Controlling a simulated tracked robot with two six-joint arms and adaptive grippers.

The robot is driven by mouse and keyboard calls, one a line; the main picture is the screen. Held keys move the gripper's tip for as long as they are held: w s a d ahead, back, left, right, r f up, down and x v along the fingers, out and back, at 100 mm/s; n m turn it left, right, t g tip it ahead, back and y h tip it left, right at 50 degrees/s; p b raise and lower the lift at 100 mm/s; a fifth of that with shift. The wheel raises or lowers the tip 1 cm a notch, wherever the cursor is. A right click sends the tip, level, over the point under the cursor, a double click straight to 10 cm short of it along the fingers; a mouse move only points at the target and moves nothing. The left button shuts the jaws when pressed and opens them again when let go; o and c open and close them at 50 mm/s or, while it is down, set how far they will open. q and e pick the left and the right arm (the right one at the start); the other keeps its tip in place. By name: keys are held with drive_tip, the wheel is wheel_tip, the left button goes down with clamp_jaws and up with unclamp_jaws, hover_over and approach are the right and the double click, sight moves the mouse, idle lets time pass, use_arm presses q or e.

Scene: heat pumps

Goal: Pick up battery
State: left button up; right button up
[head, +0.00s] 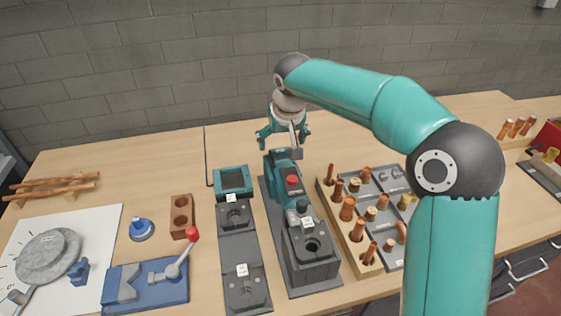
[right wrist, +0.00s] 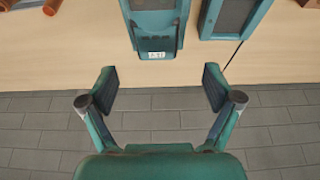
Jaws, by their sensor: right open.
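A teal and dark power tool (head: 283,178) with a red button lies on a dark stand in the middle of the table. A dark block with a white label, seemingly the battery (right wrist: 157,44), is at the tool's back end in the right wrist view. In the head view I cannot clearly tell it apart from the tool. My right gripper (head: 284,138) is open and empty at the tool's far end. In the right wrist view, its fingers (right wrist: 158,88) are spread, with the labelled block ahead of and between them, not touching. My left gripper is not in view.
A teal-rimmed charger-like box (head: 232,180) stands left of the tool. A tray of copper fittings (head: 358,252) is to the right. A blue lever tool (head: 148,285) and a brown two-hole block (head: 181,216) are at left. The grey brick wall (head: 150,75) stands behind the table.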

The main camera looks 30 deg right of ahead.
sight(281, 154)
drive_tip(key=shift+x, duration=1.05)
drive_tip(key=shift+s+p+x, duration=0.1)
drive_tip(key=shift+p+x, duration=0.25)
drive_tip(key=shift+x, duration=0.95)
drive_tip(key=shift+s+p+x, duration=0.15)
drive_tip(key=shift+p+x, duration=0.15)
drive_tip(key=shift+x, duration=1)
drive_tip(key=shift+d, duration=0.2)
drive_tip(key=c, duration=1.6)
drive_tip(key=shift+o, duration=0.2)
drive_tip(key=shift+r, duration=0.1)
wheel_tip(281, 154, up, 20)
drive_tip(key=p, duration=0.2)
